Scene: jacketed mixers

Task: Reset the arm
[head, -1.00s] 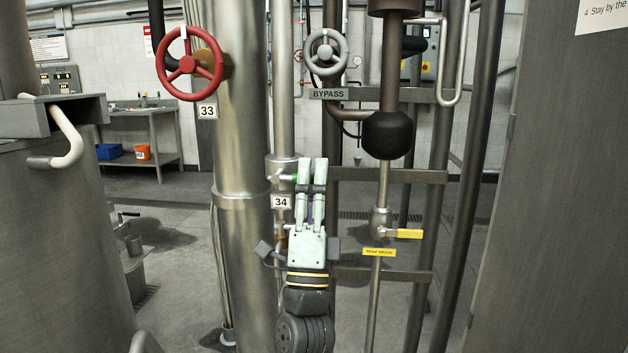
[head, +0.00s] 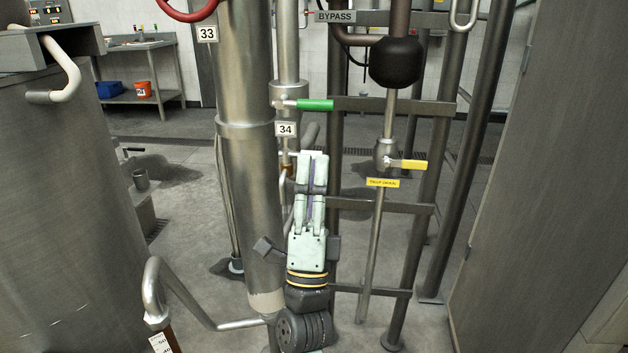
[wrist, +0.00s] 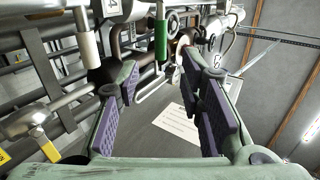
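My gripper (head: 313,158) points upward in the middle of the head view, in front of the narrow pipe tagged 34 (head: 286,129). In the wrist view my gripper (wrist: 160,72) has its two purple-padded fingers spread well apart, with nothing between the pads. The green lever (head: 316,104) on the pipe shows above the fingertips in the head view, apart from them. The green lever also shows beyond the fingers in the wrist view (wrist: 161,40).
A thick steel pipe (head: 247,170) stands just left of my arm. A yellow-handled drain valve (head: 408,164) and dark frame posts stand to the right. A large grey panel (head: 545,180) fills the right side.

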